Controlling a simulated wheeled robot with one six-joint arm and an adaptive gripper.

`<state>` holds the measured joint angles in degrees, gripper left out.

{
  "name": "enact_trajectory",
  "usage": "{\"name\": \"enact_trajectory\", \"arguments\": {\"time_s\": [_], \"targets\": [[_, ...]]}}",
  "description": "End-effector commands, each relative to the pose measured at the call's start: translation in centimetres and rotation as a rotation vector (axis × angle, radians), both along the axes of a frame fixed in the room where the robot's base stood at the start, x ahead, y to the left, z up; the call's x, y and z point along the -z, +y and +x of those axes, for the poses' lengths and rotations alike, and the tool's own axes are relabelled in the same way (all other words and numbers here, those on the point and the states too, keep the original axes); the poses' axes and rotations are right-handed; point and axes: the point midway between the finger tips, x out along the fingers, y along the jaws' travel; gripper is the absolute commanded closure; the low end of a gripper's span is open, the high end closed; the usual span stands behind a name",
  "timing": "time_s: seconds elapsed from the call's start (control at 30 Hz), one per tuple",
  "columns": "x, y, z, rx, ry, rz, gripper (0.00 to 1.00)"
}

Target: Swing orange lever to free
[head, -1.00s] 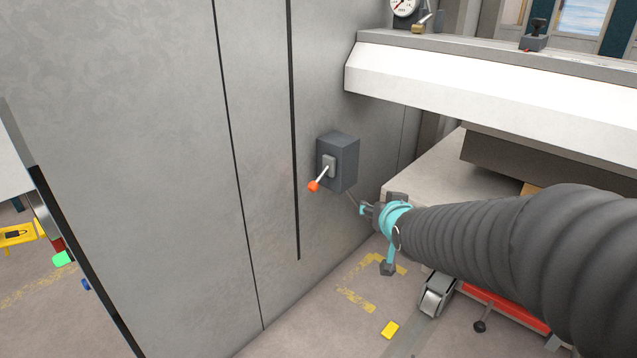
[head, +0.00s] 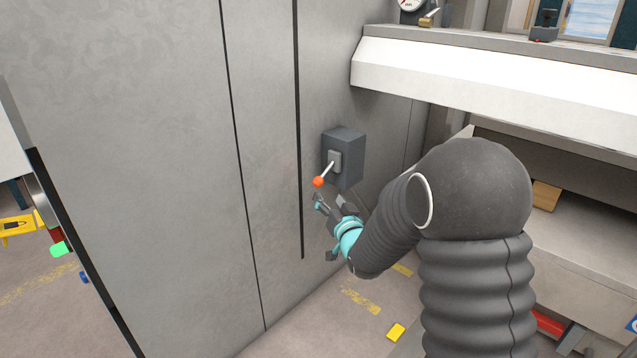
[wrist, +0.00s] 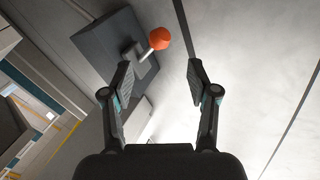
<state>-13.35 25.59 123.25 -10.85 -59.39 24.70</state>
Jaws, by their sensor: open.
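The orange lever (head: 318,181) is a short pale rod with an orange knob, and it sticks out from a dark grey box (head: 346,153) on the grey wall panel. In the head view the rod slants down and left from its mount. In the wrist view the orange knob (wrist: 160,38) shows beyond the fingertips, between them but nearer the left finger. The grey box (wrist: 112,47) is behind it at upper left. My gripper (head: 328,201) is open and empty, just below the knob in the head view. No contact with the lever shows.
A flat grey wall panel (head: 180,150) with dark vertical seams fills the left and middle. A white machine ledge (head: 480,80) juts out at upper right. Floor with yellow markings (head: 360,302) lies below, with a small yellow block (head: 396,332).

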Motion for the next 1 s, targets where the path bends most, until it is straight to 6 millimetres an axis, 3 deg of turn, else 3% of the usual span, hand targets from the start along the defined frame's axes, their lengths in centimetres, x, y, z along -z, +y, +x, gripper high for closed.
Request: {"name": "enact_trajectory", "arguments": {"time_s": [0.3, 0.5, 0.7, 1.0], "targets": [[0.0, 2.3, 5.6, 0.001, 0.0, 0.0, 0.41], [0.0, 3.4, 8.2, 0.001, 0.001, 0.001, 0.41], [0.0, 3.9, 9.3, 0.001, 0.0, 0.0, 0.41], [0.0, 3.9, 9.5, 0.002, 0.001, -0.001, 0.41]]}}
